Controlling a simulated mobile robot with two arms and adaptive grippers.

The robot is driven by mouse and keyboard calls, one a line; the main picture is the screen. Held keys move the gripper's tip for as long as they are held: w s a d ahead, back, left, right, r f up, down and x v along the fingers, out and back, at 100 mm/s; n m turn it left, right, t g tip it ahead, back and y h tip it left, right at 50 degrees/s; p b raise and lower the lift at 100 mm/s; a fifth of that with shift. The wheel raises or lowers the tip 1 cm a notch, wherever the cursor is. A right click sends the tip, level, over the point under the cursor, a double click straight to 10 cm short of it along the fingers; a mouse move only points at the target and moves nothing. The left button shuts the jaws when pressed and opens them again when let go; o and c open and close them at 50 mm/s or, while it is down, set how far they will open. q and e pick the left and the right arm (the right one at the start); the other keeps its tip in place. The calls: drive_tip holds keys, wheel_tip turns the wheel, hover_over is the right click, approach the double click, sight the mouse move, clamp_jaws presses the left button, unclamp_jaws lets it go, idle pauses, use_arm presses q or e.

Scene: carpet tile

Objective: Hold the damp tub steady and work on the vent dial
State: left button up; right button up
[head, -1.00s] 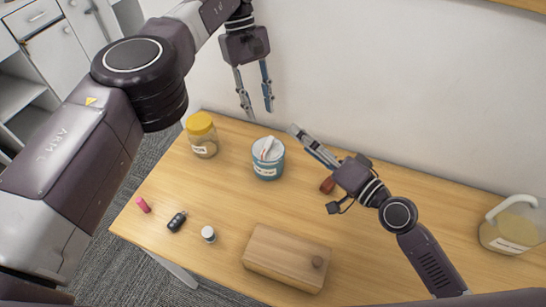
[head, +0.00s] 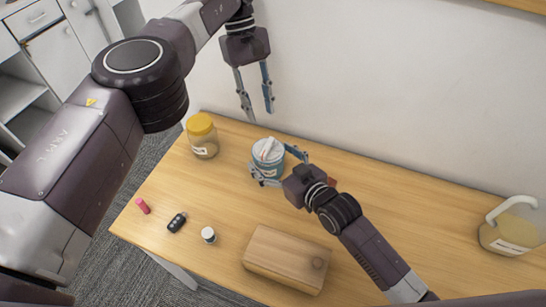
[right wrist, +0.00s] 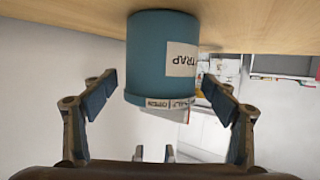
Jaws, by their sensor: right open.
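The damp tub (head: 270,172) is a blue round tub with a pale label, upright on the table near the wall. Its top (head: 267,150) carries a pale piece with reddish marks; I cannot make out the vent dial clearly. My right gripper (head: 279,167) is open, with one finger on each side of the tub. In the right wrist view the tub (right wrist: 150,60) appears upside down between the fingers (right wrist: 160,85), with a small gap on both sides. My left gripper (head: 256,108) is open and empty, pointing down above and behind the tub.
A yellow-lidded jar (head: 203,140) stands left of the tub. A wooden box (head: 283,262) lies in front. A pink item (head: 142,206), a black key fob (head: 177,222) and a small white-topped jar (head: 208,235) are front left. A handled jug (head: 512,232) stands far right.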

sight(258, 147)
drive_tip(key=x, duration=0.7)
drive_tip(key=shift+a, duration=0.1)
drive_tip(key=c, duration=1.5)
drive_tip(key=shift+c, duration=0.8)
drive_tip(key=o, duration=1.7)
drive_tip(key=shift+o, duration=0.2)
drive_tip(key=shift+c, duration=0.5)
drive_tip(key=c, duration=1)
